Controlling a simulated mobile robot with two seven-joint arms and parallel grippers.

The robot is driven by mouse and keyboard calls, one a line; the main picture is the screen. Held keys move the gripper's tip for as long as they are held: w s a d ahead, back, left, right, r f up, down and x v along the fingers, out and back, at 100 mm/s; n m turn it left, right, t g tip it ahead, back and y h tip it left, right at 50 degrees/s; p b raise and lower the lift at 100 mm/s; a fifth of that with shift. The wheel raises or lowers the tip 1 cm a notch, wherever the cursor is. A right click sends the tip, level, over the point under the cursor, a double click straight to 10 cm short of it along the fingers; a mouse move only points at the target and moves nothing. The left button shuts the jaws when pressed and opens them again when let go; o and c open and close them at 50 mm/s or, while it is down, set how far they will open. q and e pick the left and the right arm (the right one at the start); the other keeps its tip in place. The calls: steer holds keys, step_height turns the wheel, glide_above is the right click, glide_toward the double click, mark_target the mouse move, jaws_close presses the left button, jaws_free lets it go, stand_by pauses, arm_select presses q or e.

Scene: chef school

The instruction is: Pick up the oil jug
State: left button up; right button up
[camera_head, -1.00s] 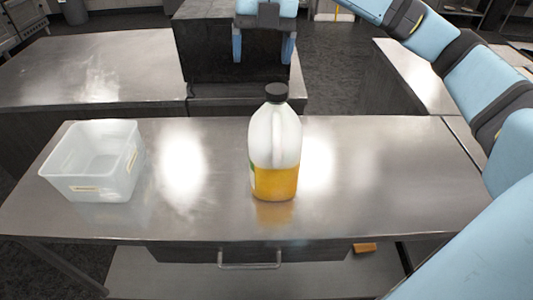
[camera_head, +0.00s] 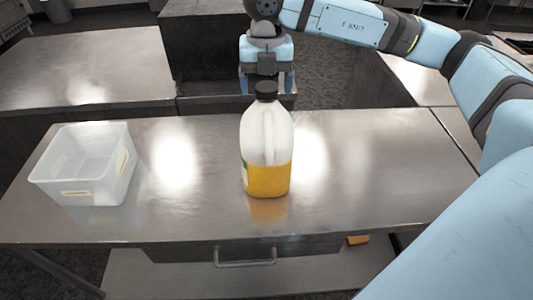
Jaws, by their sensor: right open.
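The oil jug (camera_head: 267,150) is a white translucent plastic bottle with a black cap, a moulded handle and yellow oil in its lower part. It stands upright near the middle of the steel table (camera_head: 350,190). My right gripper (camera_head: 266,84) is above and behind the jug's cap, pointing down. My left gripper is not in view.
A clear plastic container (camera_head: 88,163) with a small label stands at the left of the table. Other steel counters (camera_head: 85,70) stand behind, across a gap. The table around the jug is otherwise bare. A small orange-brown object (camera_head: 358,240) lies on the lower shelf.

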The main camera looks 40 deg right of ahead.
steer(key=shift+f, duration=1.35)
jaws_close()
steer(key=shift+r, duration=0.2)
